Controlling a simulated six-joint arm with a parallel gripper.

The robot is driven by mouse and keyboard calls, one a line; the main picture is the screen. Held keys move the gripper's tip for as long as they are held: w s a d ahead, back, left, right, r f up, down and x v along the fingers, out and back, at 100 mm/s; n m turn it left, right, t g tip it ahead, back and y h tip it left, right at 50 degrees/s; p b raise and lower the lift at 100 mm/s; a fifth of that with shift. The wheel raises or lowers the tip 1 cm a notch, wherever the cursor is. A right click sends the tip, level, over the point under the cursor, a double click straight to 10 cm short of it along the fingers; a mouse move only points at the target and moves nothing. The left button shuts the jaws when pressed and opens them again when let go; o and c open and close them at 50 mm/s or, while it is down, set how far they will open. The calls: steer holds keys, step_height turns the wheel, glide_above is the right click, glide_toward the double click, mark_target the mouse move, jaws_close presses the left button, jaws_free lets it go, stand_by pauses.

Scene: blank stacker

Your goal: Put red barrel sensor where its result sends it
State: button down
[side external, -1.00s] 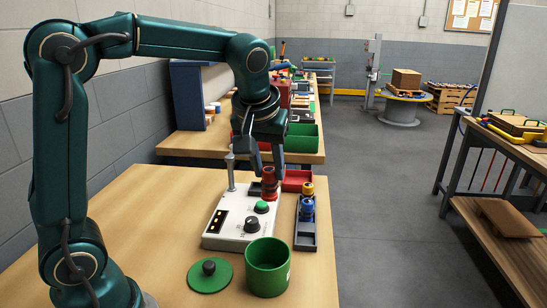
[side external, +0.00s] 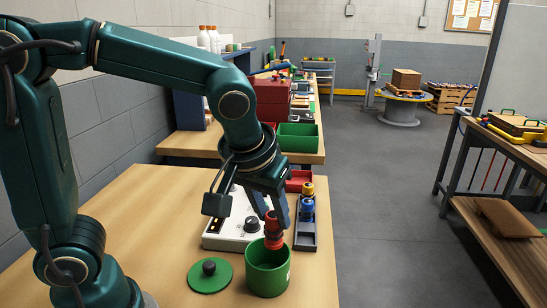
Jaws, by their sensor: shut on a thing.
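My gripper (side external: 270,218) is shut on the red barrel sensor (side external: 273,236). The sensor hangs upright between the fingers, its lower end at or just inside the mouth of the green pot (side external: 267,276); I cannot tell how deep. The pot stands open on the near edge of the wooden table. The white tester (side external: 245,232) with a black knob stands behind the pot, partly hidden by my gripper. A green lid (side external: 209,275) with a dark knob lies on the table left of the pot.
A dark rack (side external: 305,236) with blue and yellow sensors (side external: 307,205) stands right of the tester. A red tray (side external: 298,180) lies behind it. A green bin (side external: 298,136) is on the farther table. The table's left part is clear.

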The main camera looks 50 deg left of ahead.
steer(key=shift+f, duration=0.3)
steer(key=shift+c, duration=2.3)
jaws_free()
steer(key=shift+r, duration=0.1)
